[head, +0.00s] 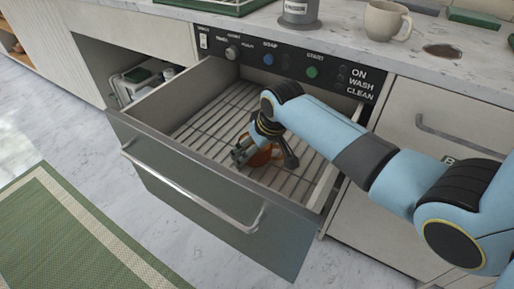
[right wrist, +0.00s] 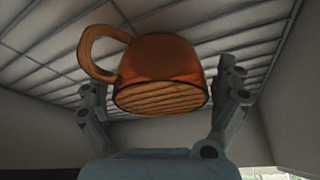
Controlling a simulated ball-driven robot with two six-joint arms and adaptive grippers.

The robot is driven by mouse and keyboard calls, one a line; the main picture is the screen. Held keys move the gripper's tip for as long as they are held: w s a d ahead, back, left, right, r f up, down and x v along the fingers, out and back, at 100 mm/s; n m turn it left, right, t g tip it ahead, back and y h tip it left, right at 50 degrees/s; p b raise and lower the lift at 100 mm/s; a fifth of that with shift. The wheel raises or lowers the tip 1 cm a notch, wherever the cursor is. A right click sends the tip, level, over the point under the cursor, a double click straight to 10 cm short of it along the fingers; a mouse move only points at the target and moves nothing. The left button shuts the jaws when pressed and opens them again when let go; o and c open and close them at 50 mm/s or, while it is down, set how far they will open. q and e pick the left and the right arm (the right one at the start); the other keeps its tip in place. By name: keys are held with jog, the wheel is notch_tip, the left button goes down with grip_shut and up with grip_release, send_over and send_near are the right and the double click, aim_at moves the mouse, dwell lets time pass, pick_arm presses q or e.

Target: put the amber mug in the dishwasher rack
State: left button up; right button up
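The amber mug (head: 260,158) is in the pulled-out dishwasher drawer, at the wire rack (head: 200,132). My right gripper (head: 265,161) reaches down over it and partly hides it in the head view. In the right wrist view the mug (right wrist: 160,66) lies between the two spread fingers of my right gripper (right wrist: 165,92), with a narrow gap at each side. Its handle points to the upper left, and a round striped face is turned towards the camera. Whether the mug rests fully on the wires is hard to tell. My left gripper is not in view.
The drawer front (head: 200,205) with its long handle stands out over the floor. A control panel (head: 290,64) runs behind the drawer. On the counter are a cream mug (head: 385,20) and a grey container (head: 298,12). Much of the rack's left part is bare.

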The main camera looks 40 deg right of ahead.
jog(key=shift+r, duration=0.4)
jog(key=p+v, duration=0.3)
jog(key=v, duration=0.8)
jog(key=shift+s+r+p, duration=0.15)
jog(key=shift+s+p, duration=0.1)
jog(key=shift+p, duration=0.1)
